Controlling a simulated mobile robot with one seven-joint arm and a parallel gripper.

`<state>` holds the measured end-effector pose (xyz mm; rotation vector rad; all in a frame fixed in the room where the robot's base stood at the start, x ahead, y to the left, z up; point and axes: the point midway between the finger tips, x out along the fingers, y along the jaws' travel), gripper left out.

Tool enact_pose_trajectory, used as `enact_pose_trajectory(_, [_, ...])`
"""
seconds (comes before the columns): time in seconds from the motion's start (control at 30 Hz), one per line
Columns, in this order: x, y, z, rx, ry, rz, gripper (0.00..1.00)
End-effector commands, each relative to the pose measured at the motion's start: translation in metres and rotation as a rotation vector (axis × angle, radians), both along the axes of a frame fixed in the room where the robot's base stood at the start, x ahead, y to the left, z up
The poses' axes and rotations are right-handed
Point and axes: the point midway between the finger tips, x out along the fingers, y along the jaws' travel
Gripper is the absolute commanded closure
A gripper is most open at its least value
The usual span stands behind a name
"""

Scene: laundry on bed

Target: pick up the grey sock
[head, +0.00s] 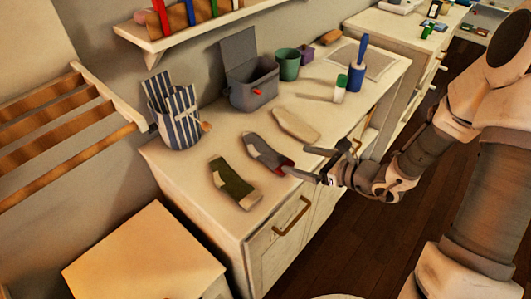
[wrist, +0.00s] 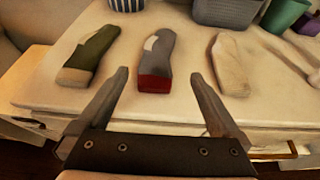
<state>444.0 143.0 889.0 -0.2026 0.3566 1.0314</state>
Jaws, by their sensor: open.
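The grey sock (head: 266,152) lies flat on the white dresser top, between a green sock (head: 234,184) and a cream sock (head: 296,126). In the wrist view the grey sock (wrist: 157,58) has a pale heel patch and a dark red end facing my gripper. My gripper (head: 312,166) is at the dresser's front edge. In the wrist view its two fingers (wrist: 160,80) are spread apart with nothing between them. The red end of the sock lies just ahead of the gap between the fingertips.
Behind the socks stand a striped bag (head: 176,118), a grey bin (head: 250,88) and a green cup (head: 288,64). The dresser's left front corner is clear.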

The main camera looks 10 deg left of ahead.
Motion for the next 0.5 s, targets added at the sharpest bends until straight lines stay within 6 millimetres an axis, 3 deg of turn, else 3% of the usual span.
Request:
enact_pose_trajectory(0.2, [0.02, 0.037, -0.019, -0.001, 0.001, 0.003, 0.0])
enact_pose_trajectory(0.5, [0.032, 0.056, -0.028, -0.002, -0.001, 0.002, 0.0])
